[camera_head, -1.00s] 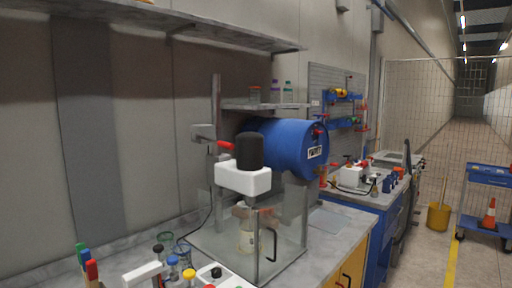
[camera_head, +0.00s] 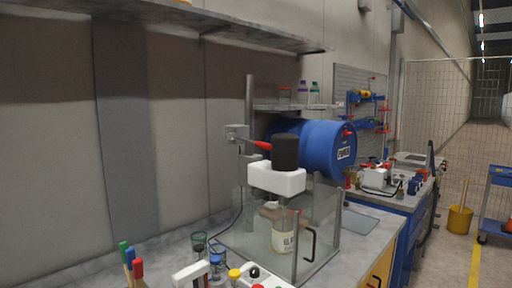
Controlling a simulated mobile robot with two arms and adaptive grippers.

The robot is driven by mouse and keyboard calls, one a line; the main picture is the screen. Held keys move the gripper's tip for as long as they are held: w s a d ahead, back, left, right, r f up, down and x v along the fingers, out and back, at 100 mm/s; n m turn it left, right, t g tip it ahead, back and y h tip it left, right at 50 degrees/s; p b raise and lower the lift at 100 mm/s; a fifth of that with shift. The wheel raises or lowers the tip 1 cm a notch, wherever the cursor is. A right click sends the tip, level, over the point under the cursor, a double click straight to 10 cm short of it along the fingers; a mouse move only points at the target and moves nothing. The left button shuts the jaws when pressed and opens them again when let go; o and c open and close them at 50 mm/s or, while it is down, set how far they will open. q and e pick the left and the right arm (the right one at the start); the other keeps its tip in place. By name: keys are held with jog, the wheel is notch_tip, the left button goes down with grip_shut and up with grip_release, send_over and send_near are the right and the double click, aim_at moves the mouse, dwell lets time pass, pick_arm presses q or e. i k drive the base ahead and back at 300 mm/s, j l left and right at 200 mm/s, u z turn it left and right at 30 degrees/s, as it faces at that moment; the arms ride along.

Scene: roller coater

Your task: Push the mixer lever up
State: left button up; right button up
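The mixer (camera_head: 276,178) stands on the bench right of the picture's middle, with a white body and a black motor on top. Its lever (camera_head: 262,145) has a red grip and sticks out beside the black motor, close to the grey bracket on the stand (camera_head: 250,110). A labelled jar (camera_head: 284,240) sits below the mixer head inside a clear box with a black handle (camera_head: 310,244).
Pens (camera_head: 131,264), small capped bottles (camera_head: 217,264) and a white device (camera_head: 268,280) stand at the bench's front. A blue drum (camera_head: 328,148) lies behind the mixer. A yellow bucket (camera_head: 459,219) stands on the floor at right.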

aim_at(250, 142)
jog(key=l+u, duration=0.9)
jog(key=k+l+u, duration=0.1)
jog(key=l+u, duration=0.35)
